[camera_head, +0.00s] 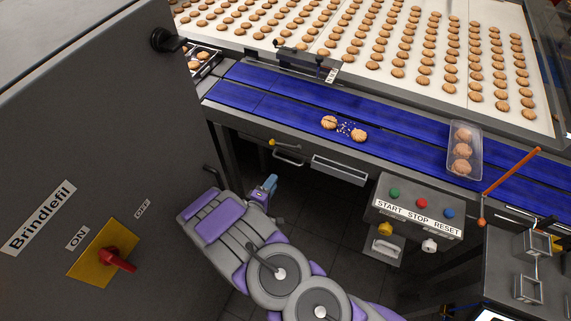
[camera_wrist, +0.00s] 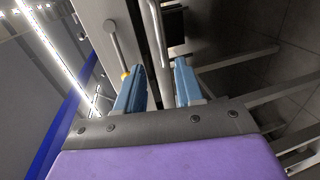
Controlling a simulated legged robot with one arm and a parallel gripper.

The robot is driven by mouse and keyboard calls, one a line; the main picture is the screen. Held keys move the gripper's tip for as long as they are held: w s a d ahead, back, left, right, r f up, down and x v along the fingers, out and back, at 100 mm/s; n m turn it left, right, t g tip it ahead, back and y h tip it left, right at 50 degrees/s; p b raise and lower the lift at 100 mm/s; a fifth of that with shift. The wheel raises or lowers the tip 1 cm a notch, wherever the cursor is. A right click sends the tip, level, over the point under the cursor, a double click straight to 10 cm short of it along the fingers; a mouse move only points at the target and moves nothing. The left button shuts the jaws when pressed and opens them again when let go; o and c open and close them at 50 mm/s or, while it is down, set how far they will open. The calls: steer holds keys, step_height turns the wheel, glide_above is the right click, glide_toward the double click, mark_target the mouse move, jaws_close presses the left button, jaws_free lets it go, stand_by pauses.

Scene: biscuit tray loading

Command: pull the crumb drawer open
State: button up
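The crumb drawer's likely front is the narrow grey panel below the blue belt, with a pale bar handle (camera_head: 287,159) in the head view. The bar handle (camera_wrist: 157,35) also shows in the wrist view, running lengthwise. Its near end lies in the gap between my fingertips in the picture; I cannot tell whether it is at their depth. A lever with a yellow tip (camera_head: 272,142) sits just above the handle; it shows in the wrist view (camera_wrist: 116,45) left of my fingers. My gripper (camera_head: 266,184) (camera_wrist: 159,67) has blue fingers, apart and holding nothing.
A pale open-topped box (camera_head: 339,170) sticks out right of the handle. A START/STOP/RESET panel (camera_head: 416,208) stands farther right. Two biscuits and crumbs lie on the blue belt (camera_head: 270,108). A grey Brindlefil cabinet (camera_head: 90,120) fills the left. Dark floor lies below the conveyor.

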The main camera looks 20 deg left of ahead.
steer(key=b+x, duration=0.2)
steer(key=x, duration=1)
steer(key=shift+w, duration=0.25)
steer(key=shift+d, duration=0.1)
steer(key=c, duration=0.6)
jaws_close()
steer(key=shift+s+f, duration=0.1)
